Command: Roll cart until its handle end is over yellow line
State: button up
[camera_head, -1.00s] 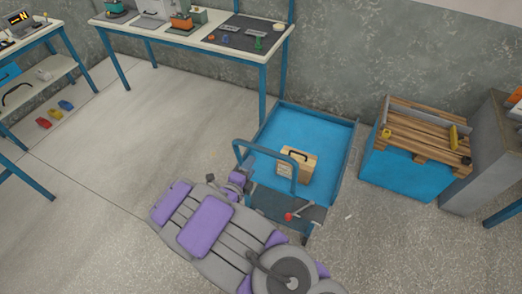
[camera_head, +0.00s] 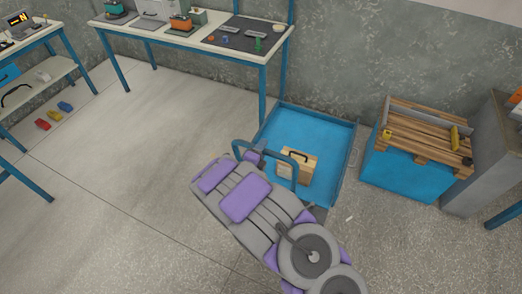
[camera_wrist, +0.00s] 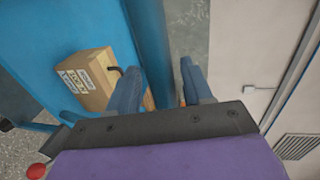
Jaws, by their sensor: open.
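The blue cart (camera_head: 325,130) stands near the wall, its U-shaped blue handle (camera_head: 297,172) toward me. A cardboard box (camera_head: 303,165) with a dark grip sits on its bed; the box shows in the wrist view (camera_wrist: 88,80), left of the fingers. My gripper (camera_head: 257,153) is at the left part of the handle, partly hidden by my arm. In the wrist view my gripper (camera_wrist: 160,68) is open, with a blue bar (camera_wrist: 148,35), seemingly the handle, between its fingers. A red knob (camera_wrist: 37,171) shows at lower left. No yellow line is visible.
A workbench (camera_head: 190,35) stands behind on the left, one leg close to the cart. A blue crate (camera_head: 405,170) topped with wooden slats stands to the right. Small coloured bins (camera_head: 54,114) lie far left. The left floor (camera_head: 130,160) is clear.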

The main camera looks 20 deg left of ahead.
jog(key=shift+s, duration=0.1)
grip_shut()
jog(key=shift+f, duration=0.1)
dwell(0.3)
